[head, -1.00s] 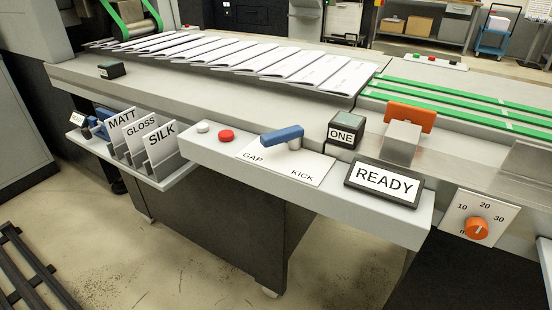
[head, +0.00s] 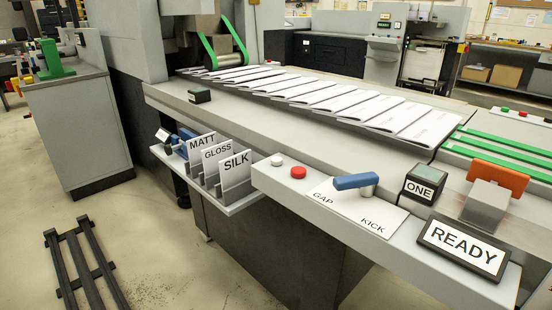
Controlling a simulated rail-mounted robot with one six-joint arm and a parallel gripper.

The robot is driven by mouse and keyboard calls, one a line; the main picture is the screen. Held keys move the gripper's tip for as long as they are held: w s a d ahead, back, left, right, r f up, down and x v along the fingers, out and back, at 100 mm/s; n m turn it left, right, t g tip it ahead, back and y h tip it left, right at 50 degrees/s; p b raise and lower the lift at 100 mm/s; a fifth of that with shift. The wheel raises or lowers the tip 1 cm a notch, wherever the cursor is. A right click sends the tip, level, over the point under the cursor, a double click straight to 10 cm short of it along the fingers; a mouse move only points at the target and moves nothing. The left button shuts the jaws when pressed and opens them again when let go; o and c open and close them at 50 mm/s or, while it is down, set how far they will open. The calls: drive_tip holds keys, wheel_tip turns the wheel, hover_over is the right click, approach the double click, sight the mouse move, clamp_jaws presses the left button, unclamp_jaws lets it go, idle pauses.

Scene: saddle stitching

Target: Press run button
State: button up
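A white button (head: 277,160) and a red button (head: 298,172) sit side by side at the left end of the grey control shelf (head: 285,187). Neither carries a readable label, so I cannot tell which button is run. Another small button strip with a green button (head: 504,109) and a red button (head: 523,113) lies at the far right side of the machine. A sign reading READY (head: 463,248) stands at the shelf's right end. My gripper is not in view.
A blue lever (head: 354,182) sits on the GAP/KICK plate, its handle toward GAP. A box marked ONE (head: 425,183) and an orange block (head: 498,176) stand right of it. MATT, GLOSS and SILK dividers (head: 236,166) stand left. Booklets (head: 345,103) lie along the machine. A dark rack (head: 83,262) lies on the floor.

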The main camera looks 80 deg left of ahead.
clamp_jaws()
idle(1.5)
